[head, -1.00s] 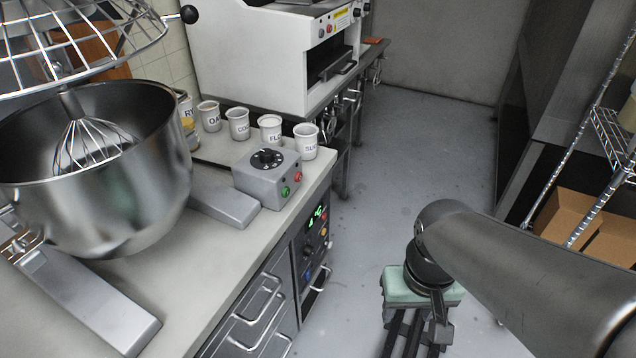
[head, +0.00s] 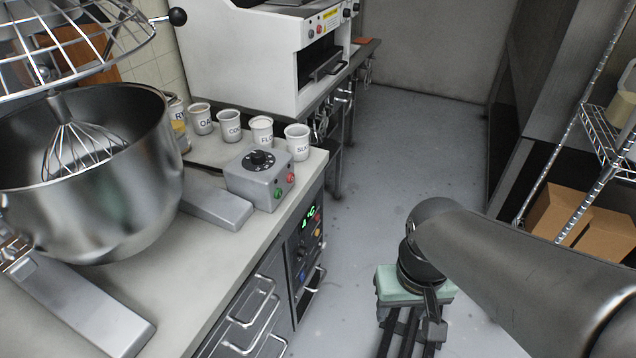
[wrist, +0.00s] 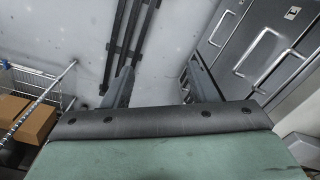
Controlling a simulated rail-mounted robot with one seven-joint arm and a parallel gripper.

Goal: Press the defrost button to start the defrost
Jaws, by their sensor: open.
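The control panel (head: 306,241) is set in the front of the steel under-counter unit, with a lit green display (head: 309,216) reading in °C. Small coloured buttons and knobs sit below the display, including an orange one (head: 318,228) and a blue one (head: 302,276). Their labels are too small to read, so I cannot tell which is defrost. My gripper (wrist: 160,88) is open and empty, its two fingers apart in the wrist view. In the head view its pale green body hangs over the floor, right of the panel and apart from it.
A grey control box (head: 259,180) with a dial and red and green buttons sits on the counter. A mixer bowl (head: 90,190) and several labelled cups stand there too. Drawer handles (head: 250,300) jut from the unit. A wire rack (head: 575,150) with cardboard boxes stands right. The middle floor is clear.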

